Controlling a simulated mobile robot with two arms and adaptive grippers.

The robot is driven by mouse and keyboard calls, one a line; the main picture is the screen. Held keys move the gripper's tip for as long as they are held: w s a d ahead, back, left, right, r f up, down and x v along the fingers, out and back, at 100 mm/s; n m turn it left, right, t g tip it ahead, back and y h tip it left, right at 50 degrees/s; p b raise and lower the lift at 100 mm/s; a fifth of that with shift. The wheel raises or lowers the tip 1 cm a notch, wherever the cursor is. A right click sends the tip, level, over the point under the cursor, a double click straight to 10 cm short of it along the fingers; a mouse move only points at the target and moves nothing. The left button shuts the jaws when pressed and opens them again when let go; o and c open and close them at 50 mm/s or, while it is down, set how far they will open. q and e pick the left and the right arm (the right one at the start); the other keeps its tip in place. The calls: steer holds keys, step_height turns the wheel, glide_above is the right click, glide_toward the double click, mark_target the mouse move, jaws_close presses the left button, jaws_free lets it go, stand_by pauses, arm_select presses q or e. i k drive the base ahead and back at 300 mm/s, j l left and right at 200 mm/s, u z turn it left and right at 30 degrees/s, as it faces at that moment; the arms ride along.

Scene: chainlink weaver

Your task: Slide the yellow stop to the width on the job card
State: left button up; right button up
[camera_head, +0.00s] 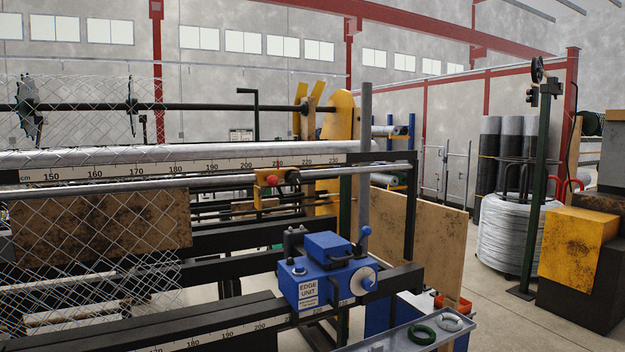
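Neither of my grippers is in view.
A blue edge unit (327,274) with a crank is on the lower front beam, which has its own scale. Chain-link mesh (90,240) hangs at the left. A grey tray (385,344) with green and pale rings is at the bottom right. Open floor (480,270) lies right.

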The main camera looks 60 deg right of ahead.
mark_target(272, 177)
steer(key=z, duration=1.85)
